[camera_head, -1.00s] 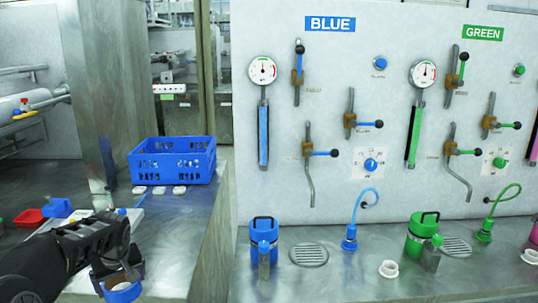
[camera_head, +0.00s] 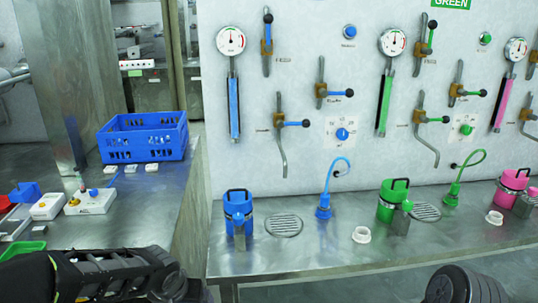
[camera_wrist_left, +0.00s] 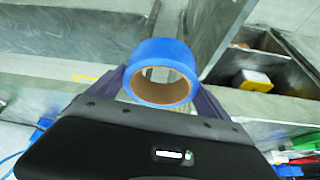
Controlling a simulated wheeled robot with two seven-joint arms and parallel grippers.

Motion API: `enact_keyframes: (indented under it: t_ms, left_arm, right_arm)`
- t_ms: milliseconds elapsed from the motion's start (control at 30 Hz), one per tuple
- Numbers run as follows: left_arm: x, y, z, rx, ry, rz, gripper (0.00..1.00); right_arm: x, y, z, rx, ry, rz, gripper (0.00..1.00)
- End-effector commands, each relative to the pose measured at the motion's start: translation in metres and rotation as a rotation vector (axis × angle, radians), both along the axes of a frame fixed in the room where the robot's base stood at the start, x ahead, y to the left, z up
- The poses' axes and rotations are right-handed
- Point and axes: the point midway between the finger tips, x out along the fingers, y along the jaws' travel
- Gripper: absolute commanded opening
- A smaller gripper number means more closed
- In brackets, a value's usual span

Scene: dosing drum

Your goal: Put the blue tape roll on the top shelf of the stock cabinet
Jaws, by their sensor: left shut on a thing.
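The blue tape roll (camera_wrist_left: 142,86) is held between the two fingers of my left gripper (camera_wrist_left: 158,82) in the left wrist view. Its brown core and open hole face the camera. In the head view my left arm reaches in along the bottom left edge; the tape roll cannot be made out there. A dark black part of my right arm shows at the bottom right of the head view, but its gripper is out of view. I cannot identify the stock cabinet in either view.
A blue crate (camera_head: 176,146) stands on the left bench, with a green tray (camera_head: 22,249) and small white boxes nearer. A panel with gauges and valves rises behind the right bench, which holds a blue canister (camera_head: 238,205) and a green canister (camera_head: 392,200). An open-topped compartment (camera_wrist_left: 270,100) shows in the wrist view.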

Motion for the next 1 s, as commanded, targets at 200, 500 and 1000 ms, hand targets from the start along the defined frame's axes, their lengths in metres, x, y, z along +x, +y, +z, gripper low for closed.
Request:
enact_keyframes:
  t_ms: [200, 500, 1000]
  left_arm:
    - [0.000, 0.000, 0.000, 0.000, -0.001, 0.001, 0.45]
    - [0.000, 0.001, 0.000, 0.000, 0.000, 0.002, 0.45]
    - [-0.007, -0.012, -0.034, 0.003, 0.005, -0.017, 0.45]
  right_arm:
    - [0.000, 0.000, 0.000, 0.000, 0.000, 0.000, 0.36]
    - [0.000, 0.000, 0.000, 0.000, 0.000, 0.000, 0.36]
    - [0.000, 0.000, 0.000, 0.000, 0.000, 0.000, 0.36]
